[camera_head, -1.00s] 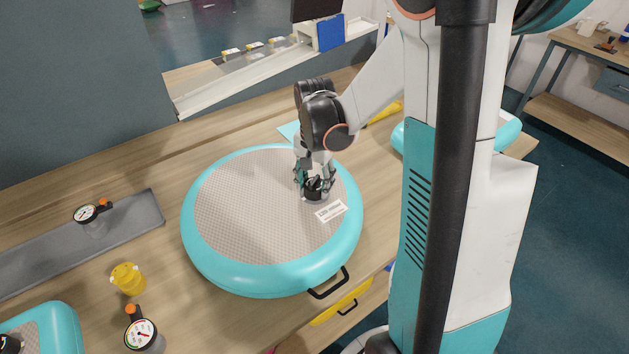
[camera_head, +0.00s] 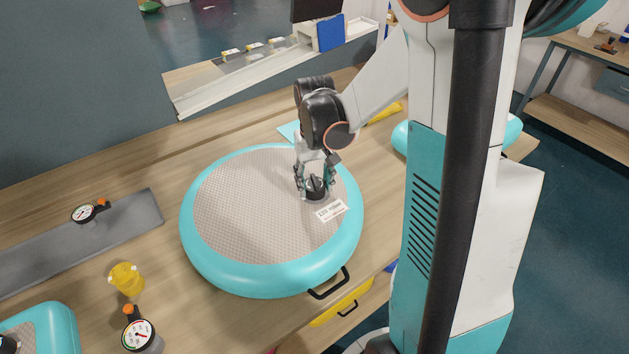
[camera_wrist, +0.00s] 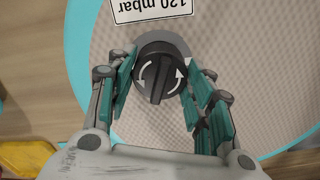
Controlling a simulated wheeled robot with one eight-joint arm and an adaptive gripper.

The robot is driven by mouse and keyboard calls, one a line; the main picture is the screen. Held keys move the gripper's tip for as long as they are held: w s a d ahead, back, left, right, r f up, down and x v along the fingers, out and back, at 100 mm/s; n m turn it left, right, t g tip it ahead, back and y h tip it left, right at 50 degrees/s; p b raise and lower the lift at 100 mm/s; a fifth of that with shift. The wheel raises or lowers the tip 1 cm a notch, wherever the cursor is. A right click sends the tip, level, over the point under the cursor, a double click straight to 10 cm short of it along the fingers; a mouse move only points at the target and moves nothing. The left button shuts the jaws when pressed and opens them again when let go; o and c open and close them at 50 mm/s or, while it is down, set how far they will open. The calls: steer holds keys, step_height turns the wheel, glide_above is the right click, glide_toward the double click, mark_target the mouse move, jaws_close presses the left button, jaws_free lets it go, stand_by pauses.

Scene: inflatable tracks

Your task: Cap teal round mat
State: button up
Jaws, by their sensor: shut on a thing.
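The teal round mat (camera_head: 269,283) lies flat on the wooden bench, with a grey textured top and a teal rim. A black round cap (camera_head: 316,186) with a raised grip bar sits at a grey valve ring on the mat's top. The wrist view shows the cap (camera_wrist: 159,74) with white turn arrows, partly over the grey ring (camera_wrist: 172,41). My gripper (camera_head: 315,183) points down at the cap, and its teal fingers (camera_wrist: 158,85) close on it from both sides. I cannot tell how tightly the cap is seated.
A label reading 120 mbar (camera_wrist: 150,8) lies beside the valve. A yellow pump-like part (camera_head: 126,279) and a gauge (camera_head: 138,334) stand at the lower left. A grey track (camera_head: 130,222) with another gauge (camera_head: 84,212) lies left. A second teal mat (camera_head: 62,324) is at the lower left corner.

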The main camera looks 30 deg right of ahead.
steer(key=shift+n, duration=0.6)
steer(key=o, duration=1)
step_height(320, 180, up, 12)
